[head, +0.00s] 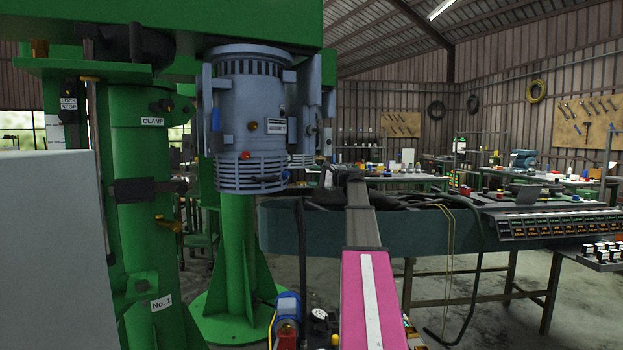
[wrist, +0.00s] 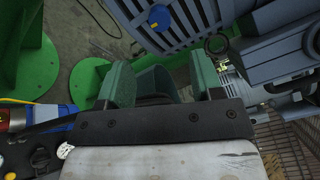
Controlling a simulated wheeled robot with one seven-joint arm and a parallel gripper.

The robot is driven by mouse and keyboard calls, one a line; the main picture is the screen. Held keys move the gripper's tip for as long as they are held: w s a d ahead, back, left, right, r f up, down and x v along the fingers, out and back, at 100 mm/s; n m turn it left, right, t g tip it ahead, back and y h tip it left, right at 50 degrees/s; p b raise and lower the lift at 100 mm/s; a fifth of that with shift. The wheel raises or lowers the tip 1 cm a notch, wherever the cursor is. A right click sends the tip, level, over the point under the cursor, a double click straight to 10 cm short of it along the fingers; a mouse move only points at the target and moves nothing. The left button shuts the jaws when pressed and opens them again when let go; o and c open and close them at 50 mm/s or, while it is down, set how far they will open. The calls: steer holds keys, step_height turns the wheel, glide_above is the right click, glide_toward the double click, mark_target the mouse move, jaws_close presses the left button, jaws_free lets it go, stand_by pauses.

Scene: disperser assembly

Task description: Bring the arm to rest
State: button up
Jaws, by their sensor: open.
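My gripper (wrist: 160,82) shows in the wrist view, its two green fingers standing apart. A dark rounded shape sits between and behind the fingers; I cannot tell whether it is part of the gripper. No separate object is clearly held. In the head view my arm (head: 366,285), magenta with a white stripe, reaches forward from the bottom to a dark end near the grey-blue motor. The fingers are not clear there. The motor (head: 250,115) hangs beside the green column (head: 145,215); its finned housing also shows in the wrist view (wrist: 190,25).
A control panel (head: 550,222) is at the right. A blue and red connector (head: 287,315) is low, left of the arm. Open floor shows below the bench.

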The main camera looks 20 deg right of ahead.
steer(key=s+a+f+n+g+h, duration=0.2)
steer(key=s+a+f, duration=0.2)
steer(key=a+f, duration=0.55)
steer(key=s+a+f+n+g+h, duration=0.1)
steer(key=s+a+f+g+h, duration=0.2)
steer(key=f, duration=1.2)
steer(key=s+a+f+n+g+h, duration=0.15)
steer(key=s+a+f, duration=0.25)
steer(key=a+f, duration=0.55)
steer(key=s+a+f+n+g+h, duration=0.2)
steer(key=s+f+n+h, duration=0.1)
steer(key=s+f, duration=0.8)
steer(key=s+a+f+n+g+h, duration=0.3)
steer(key=s+f+n, duration=0.3)
steer(key=s+f, duration=0.6)
steer(key=shift+s+f+g+h, duration=0.3)
steer(key=shift+s+g+h, duration=0.05)
steer(key=shift+s, duration=0.35)
